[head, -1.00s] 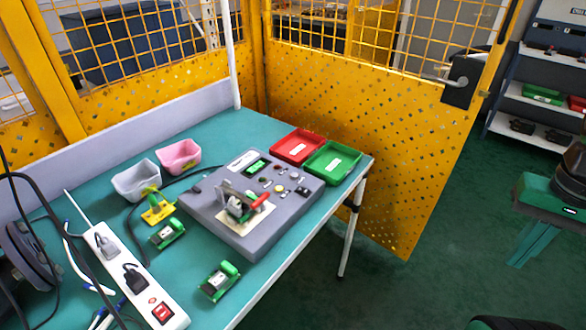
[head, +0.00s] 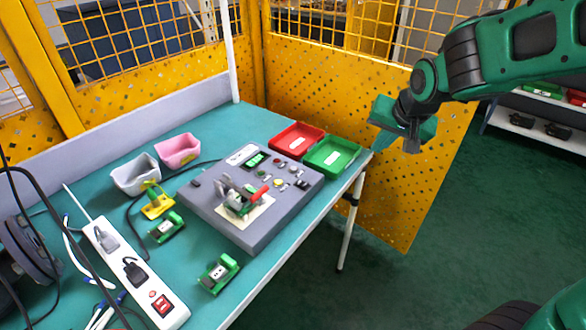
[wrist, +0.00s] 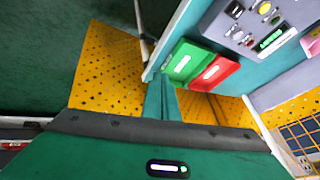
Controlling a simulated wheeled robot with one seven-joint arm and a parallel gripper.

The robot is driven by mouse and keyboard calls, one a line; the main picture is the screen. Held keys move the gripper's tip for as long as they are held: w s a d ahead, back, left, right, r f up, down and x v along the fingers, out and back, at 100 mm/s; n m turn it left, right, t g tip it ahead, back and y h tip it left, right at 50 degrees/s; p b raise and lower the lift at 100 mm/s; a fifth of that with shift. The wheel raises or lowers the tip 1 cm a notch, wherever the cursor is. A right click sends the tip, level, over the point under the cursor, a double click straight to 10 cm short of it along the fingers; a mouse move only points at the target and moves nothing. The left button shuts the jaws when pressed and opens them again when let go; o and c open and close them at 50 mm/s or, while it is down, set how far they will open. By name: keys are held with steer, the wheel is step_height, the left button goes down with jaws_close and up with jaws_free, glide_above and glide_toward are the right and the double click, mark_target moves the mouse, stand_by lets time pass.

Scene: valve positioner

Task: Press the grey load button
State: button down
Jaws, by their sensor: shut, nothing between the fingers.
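The grey control box (head: 215,210) sits on the teal table with a small display, several small buttons (head: 278,174) and a clamp fixture with a red handle (head: 252,196). Some of the buttons look grey or silver, but the labels are too small to tell which is the load button. In the wrist view part of the box face (wrist: 222,24) shows at the top right, with its buttons and lit display. My gripper (head: 382,142) is shut and empty. It is in the air right of the box and beyond the green tray, touching nothing. Its fingers also show in the wrist view (wrist: 161,95).
A red tray (head: 277,136) and a green tray (head: 312,166) lie behind the box. Grey and pink bins (head: 181,145), green and yellow parts, a black cable and a power strip (head: 98,231) are to the left. A yellow perforated fence (head: 320,100) stands behind the table.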

steer(key=w+a+t+y, duration=0.1)
steer(key=w+a, duration=0.1)
steer(key=a, duration=0.8)
steer(key=w+a+n+t+y, duration=0.1)
steer(key=w+a+y, duration=0.1)
steer(key=a, duration=0.8)
steer(key=shift+w+a+r+y, duration=0.2)
steer(key=shift+w+y, duration=0.1)
steer(key=shift+w, duration=0.3)
glide_above(296, 172)
step_height(296, 172, down, 8)
steer(key=shift+f, duration=0.4)
steer(key=shift+s+f, duration=0.1)
stand_by(0.5)
steer(key=shift+s+f, duration=0.1)
steer(key=shift+f, duration=0.2)
